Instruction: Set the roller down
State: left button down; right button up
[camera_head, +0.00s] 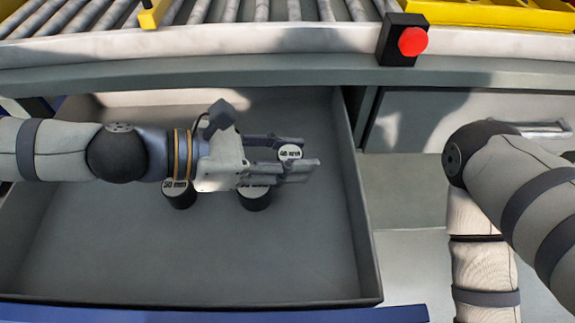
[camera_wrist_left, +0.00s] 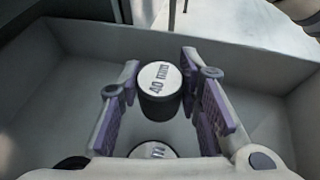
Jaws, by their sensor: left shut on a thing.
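My left gripper (camera_head: 290,160) reaches over the open grey drawer (camera_head: 180,255). It is shut on a short dark roller with a white top marked "40 mm" (camera_head: 290,152). In the left wrist view this roller (camera_wrist_left: 158,88) stands about upright between the purple-padded fingers (camera_wrist_left: 163,103). Its lower part is hidden in the head view, and I cannot tell whether it touches the drawer floor. Only the arm on my right side shows; its gripper is out of view.
A roller marked "50 mm" (camera_head: 179,195) and another dark roller (camera_head: 255,198) stand in the drawer, partly under my left gripper. The drawer's front is bare. A roller conveyor (camera_head: 230,12) runs above, with a red button (camera_head: 412,41) on its edge.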

pick_arm(q)
jog(key=f, duration=0.1)
jog(key=f+b, duration=0.1)
jog(key=f, duration=0.1)
jog(key=shift+w+a+f, duration=0.1)
jog(key=shift+a+f, duration=0.1)
jog(key=shift+f, duration=0.05)
pick_arm(e)
jog(key=shift+s+f, duration=0.25)
jog(key=shift+f, duration=0.15)
pick_arm(q)
jog(key=shift+f+b, duration=0.35)
jog(key=shift+f, duration=0.3)
jog(key=c, duration=1.2)
grip_release()
jog(key=shift+o, duration=0.2)
pick_arm(e)
jog(key=shift+s+f, duration=0.2)
jog(key=shift+f, duration=0.15)
pick_arm(q)
jog(key=shift+r, duration=0.1)
